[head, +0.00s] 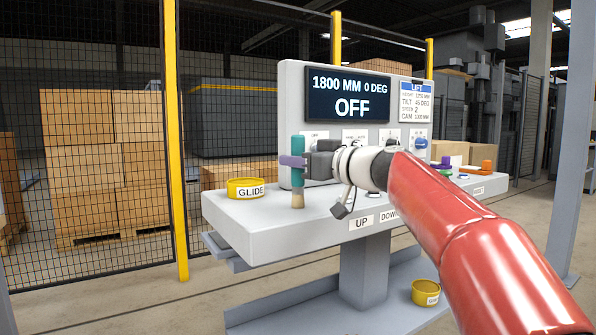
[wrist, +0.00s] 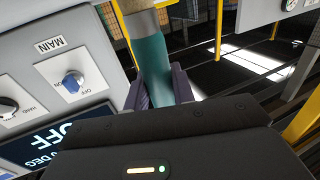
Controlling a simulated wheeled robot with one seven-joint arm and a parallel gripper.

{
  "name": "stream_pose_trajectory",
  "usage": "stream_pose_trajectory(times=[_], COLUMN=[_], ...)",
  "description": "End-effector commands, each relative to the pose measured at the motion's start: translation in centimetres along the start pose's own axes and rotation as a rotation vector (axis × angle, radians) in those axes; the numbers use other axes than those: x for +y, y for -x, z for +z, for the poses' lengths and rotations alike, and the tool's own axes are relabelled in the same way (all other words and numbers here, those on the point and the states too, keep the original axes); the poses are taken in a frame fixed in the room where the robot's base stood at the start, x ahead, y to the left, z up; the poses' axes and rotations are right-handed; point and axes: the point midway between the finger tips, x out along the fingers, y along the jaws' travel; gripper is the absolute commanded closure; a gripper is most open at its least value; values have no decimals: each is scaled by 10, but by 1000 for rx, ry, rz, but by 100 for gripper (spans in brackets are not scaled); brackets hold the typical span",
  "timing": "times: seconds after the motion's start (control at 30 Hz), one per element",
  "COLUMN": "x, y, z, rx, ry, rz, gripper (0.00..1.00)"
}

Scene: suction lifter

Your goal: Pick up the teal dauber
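The teal dauber (head: 296,178) stands upright in the head view, with its pale tip pointing down over the left part of the console top. I cannot tell whether the tip touches the surface. My gripper (head: 293,161) is shut on the teal handle, with its purple fingers across it at mid-height. In the wrist view the dauber (wrist: 153,65) runs up between the two fingers (wrist: 160,90), which lie against both sides of it. The handle's end is hidden behind the gripper body there.
The grey console (head: 240,210) carries a yellow GLIDE dish (head: 245,188) left of the dauber. An upright panel with an OFF screen (head: 347,95) and knobs stands behind. Small green and orange items (head: 486,166) sit at the right. A yellow dish (head: 425,292) sits low down.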

Motion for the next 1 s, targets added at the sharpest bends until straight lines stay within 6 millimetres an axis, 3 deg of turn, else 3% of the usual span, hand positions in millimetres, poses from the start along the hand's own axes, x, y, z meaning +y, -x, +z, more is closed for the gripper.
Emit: stream_pose_trajectory(times=[0.17, 0.57, 0.77, 1.0], x=[0, 0, 0, 0], y=[0, 0, 0, 0], z=[0, -12, -52, -128], rx=[0, 1, 3, 3], ry=[0, 2, 4, 5], rz=[0, 0, 0, 0], gripper=[98, 99, 99, 99])
